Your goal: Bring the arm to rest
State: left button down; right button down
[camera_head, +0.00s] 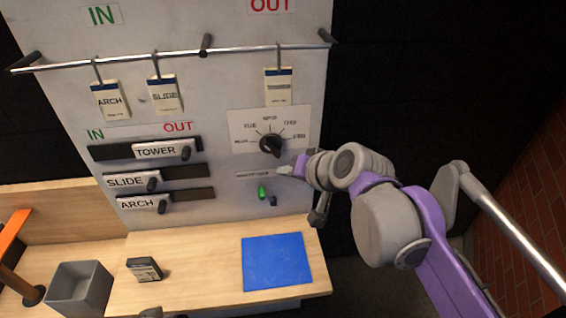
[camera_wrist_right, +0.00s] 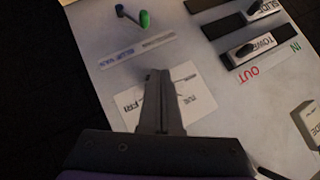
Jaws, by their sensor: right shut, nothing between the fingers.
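My purple and grey right arm reaches in from the right side of the head view. Its gripper (camera_head: 286,170) is in front of the white panel (camera_head: 222,98), just below and right of the black dial knob (camera_head: 271,144). In the wrist view the fingers (camera_wrist_right: 158,74) are pressed together with nothing between them, and they cover part of the dial label (camera_wrist_right: 190,98). I cannot tell whether the tips touch the panel.
A green switch (camera_head: 262,192) sits just below the gripper. TOWER, SLIDE and ARCH sliders (camera_head: 155,151) are to the left. Tags hang from a metal rail (camera_head: 130,57) above. A blue mat (camera_head: 276,262), a grey bin (camera_head: 78,290) and a small dark block (camera_head: 145,269) are on the wooden counter.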

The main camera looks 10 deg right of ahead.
jog(key=s+d+f+n+g+h, duration=0.1)
jog(key=s+d+f+g+h, duration=0.1)
jog(key=s+f, duration=0.6)
jog(key=s+d+f+n+g+h, duration=0.1)
jog(key=s+d+f+n+h, duration=0.1)
jog(key=s+f, duration=0.7)
notch_tip(320, 180, down, 5)
jog(key=shift+d+r+n+g, duration=0.15)
jog(key=shift+d+n+g, duration=0.2)
jog(key=shift+d, duration=0.35)
